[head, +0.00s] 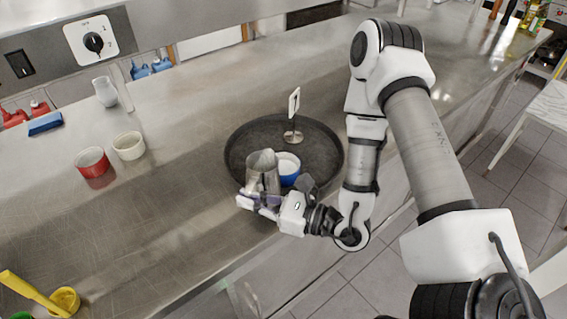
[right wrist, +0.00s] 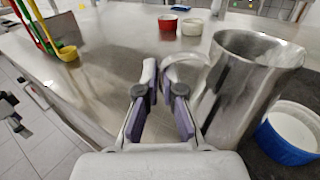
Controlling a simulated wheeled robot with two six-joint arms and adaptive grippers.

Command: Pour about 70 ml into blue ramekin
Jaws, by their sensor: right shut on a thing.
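The blue ramekin (head: 289,180), white inside, stands on the round dark tray (head: 240,140). It also shows at the right edge of the right wrist view (right wrist: 283,150); I cannot tell whether there is liquid in it. A metal jug (head: 262,178) is just left of the ramekin and looks roughly upright. My right gripper (head: 262,202) is shut on the jug's handle, and the jug (right wrist: 245,85) fills the right of the right wrist view. Its contents are hidden, and I cannot tell whether its base touches the tray. My left gripper is not in view.
A sign on a metal stand (head: 292,130) is on the tray behind the ramekin. A red ramekin (head: 92,166), a cream ramekin (head: 128,146), a white vase-like jug (head: 105,92) and a blue block (head: 45,124) stand left. A yellow ladle (head: 62,300) is front left. The counter's middle is clear.

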